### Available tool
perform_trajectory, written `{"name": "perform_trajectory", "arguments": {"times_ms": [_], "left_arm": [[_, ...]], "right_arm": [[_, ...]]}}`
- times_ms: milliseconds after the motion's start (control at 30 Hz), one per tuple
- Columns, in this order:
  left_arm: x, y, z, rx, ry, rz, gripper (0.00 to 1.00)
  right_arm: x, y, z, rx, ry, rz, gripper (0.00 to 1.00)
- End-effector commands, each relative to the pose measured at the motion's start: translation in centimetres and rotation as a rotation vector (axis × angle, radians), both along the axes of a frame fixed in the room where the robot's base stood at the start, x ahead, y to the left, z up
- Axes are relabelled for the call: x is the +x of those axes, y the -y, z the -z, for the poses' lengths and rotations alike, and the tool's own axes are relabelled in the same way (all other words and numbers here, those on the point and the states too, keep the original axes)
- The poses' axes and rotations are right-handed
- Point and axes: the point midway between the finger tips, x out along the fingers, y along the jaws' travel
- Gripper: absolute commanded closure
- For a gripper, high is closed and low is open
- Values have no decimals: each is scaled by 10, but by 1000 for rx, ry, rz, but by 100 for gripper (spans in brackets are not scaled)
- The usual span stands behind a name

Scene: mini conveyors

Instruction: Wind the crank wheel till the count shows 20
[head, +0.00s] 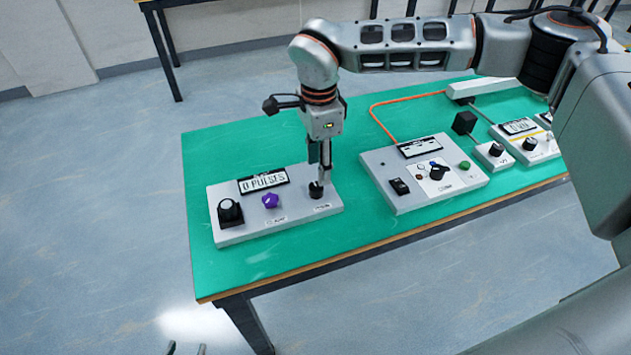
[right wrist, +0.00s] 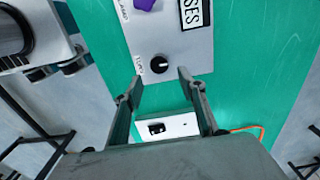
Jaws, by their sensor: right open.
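A grey control box (head: 240,232) has a display (head: 263,181) reading 0 PULSES. It carries a black dial (head: 230,211) at left, a purple lobed knob (head: 270,200) in the middle and a small round black knob (head: 316,190) at right. I cannot tell for sure which is the crank wheel. My right gripper (head: 323,178) points down over the right knob. In the right wrist view its fingers (right wrist: 158,80) are open, with that knob (right wrist: 158,64) ahead between them, not gripped. My left gripper (head: 187,350) shows only two separated fingertips at the bottom edge, off the table.
The green table (head: 290,255) has free room in front of the boxes. A second grey box (head: 415,200) with a switch, knob and green button stands to the right, with an orange cable (head: 400,99) behind. Further devices (head: 520,140) stand at far right.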

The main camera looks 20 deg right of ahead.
Motion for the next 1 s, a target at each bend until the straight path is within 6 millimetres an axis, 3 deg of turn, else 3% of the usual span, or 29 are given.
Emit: {"name": "perform_trajectory", "arguments": {"times_ms": [100, 333, 767, 900, 933, 1000], "left_arm": [[-6, 1, 6, 1, -12, 2, 60], [-9, 1, 11, 5, -19, 4, 60], [2, -1, 6, 9, 0, 2, 60], [2, -2, 6, 9, 1, 1, 60], [2, -2, 6, 9, 1, 1, 60], [1, -2, 6, 9, 0, 1, 60]], "right_arm": [[-1, -1, 23, 2, -6, 0, 60], [-1, -1, 54, 3, -5, 0, 60], [0, -1, 63, 4, -1, 0, 60], [-1, -1, 63, 4, -1, 0, 93], [-1, -1, 63, 4, -1, 0, 98], [-1, -1, 63, 4, -1, 0, 98]]}}
